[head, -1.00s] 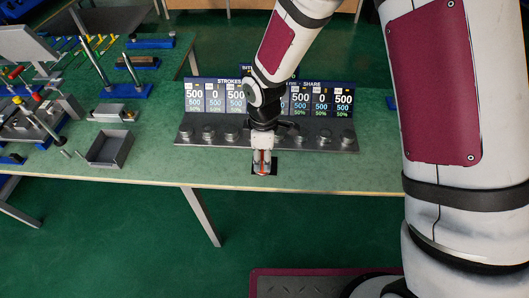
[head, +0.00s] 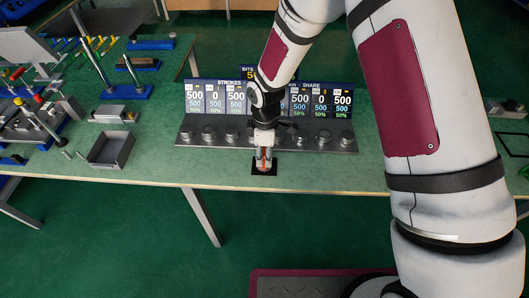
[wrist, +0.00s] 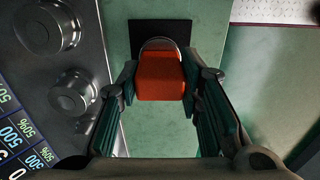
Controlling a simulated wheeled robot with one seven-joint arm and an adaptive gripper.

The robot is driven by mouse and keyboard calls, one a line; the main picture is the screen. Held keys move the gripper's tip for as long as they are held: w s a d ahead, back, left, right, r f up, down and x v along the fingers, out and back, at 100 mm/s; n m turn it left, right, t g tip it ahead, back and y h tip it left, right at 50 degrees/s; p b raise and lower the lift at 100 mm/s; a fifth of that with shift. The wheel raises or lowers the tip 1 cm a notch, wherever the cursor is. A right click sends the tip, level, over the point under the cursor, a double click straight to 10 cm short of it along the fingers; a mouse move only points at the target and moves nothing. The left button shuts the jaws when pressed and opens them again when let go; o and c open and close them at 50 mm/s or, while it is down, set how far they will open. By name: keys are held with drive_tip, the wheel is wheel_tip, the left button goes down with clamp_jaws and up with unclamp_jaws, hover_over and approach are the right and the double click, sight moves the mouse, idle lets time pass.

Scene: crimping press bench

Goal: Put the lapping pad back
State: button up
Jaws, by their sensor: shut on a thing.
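The lapping pad, by its look an orange-red block (wrist: 161,82) with a rounded grey end, is between my fingers in the wrist view. My gripper (wrist: 160,70) is shut on it, one finger at each side. In the head view my gripper (head: 264,157) points down near the front edge of the bench, with a little orange showing at its tips. A black square (wrist: 150,27) lies on the bench beyond the block, partly covered by its grey end. It also shows under my fingertips in the head view (head: 256,171). I cannot tell whether the pad touches it.
A grey bar with several round knobs (head: 209,133) runs just behind my gripper, with number displays (head: 218,98) behind it. A grey open tray (head: 110,150) and tools on blue bases stand to the left. The green bench (head: 165,165) between is clear.

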drive_tip(key=o, duration=1.2)
drive_tip(key=shift+f, duration=0.15)
drive_tip(key=shift+c, duration=0.2)
wheel_tip(320, 180, up, 12)
drive_tip(key=shift+r, duration=0.2)
drive_tip(key=shift+d+r, duration=0.1)
drive_tip(key=shift+d, duration=0.05)
